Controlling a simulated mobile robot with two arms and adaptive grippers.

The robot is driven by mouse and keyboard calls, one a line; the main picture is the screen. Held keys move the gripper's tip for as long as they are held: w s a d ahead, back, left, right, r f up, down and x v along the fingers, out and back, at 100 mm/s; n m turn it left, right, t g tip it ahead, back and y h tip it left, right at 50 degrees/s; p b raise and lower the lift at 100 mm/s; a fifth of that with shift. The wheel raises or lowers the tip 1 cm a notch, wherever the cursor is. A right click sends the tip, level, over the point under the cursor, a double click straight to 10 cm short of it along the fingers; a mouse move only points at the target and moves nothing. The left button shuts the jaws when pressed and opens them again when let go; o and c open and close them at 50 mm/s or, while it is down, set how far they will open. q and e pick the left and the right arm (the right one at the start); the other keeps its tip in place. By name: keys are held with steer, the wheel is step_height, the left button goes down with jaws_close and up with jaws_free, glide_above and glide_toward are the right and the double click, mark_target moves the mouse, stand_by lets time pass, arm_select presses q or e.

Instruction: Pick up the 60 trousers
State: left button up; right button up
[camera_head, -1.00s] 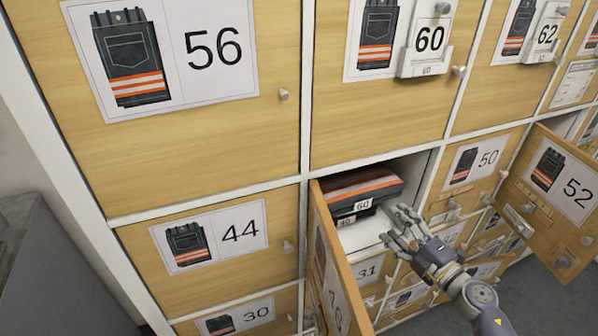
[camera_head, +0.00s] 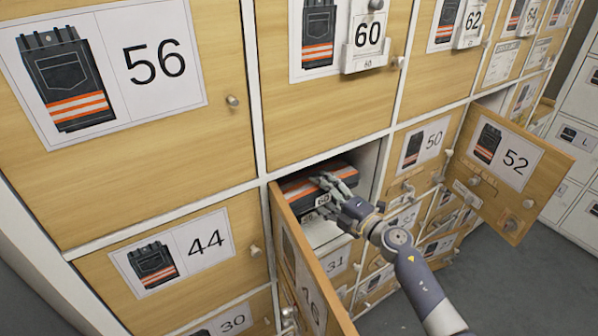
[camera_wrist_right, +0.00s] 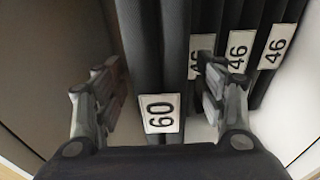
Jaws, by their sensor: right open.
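The folded dark trousers with an orange stripe and a 60 tag (camera_head: 300,187) lie on top in the open compartment behind the door ending in 6. In the right wrist view the 60 trousers (camera_wrist_right: 160,45) run between the two fingers, with the white 60 label facing me. My right gripper (camera_head: 326,189) reaches into the compartment at the front of the trousers. In the right wrist view the right gripper (camera_wrist_right: 160,82) is open, one finger on each side of them, with gaps visible. My left gripper is not in view.
Several trousers tagged 46 (camera_wrist_right: 238,50) lie beside the 60 pair in the wrist view, close to one finger. The open compartment door (camera_head: 305,265) stands left of my right arm. The open 52 door (camera_head: 510,165) juts out at the right.

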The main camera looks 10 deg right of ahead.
steer(key=shift+x, duration=0.85)
steer(key=c, duration=1.5)
steer(key=shift+r, duration=0.1)
jaws_close()
steer(key=shift+r, duration=0.15)
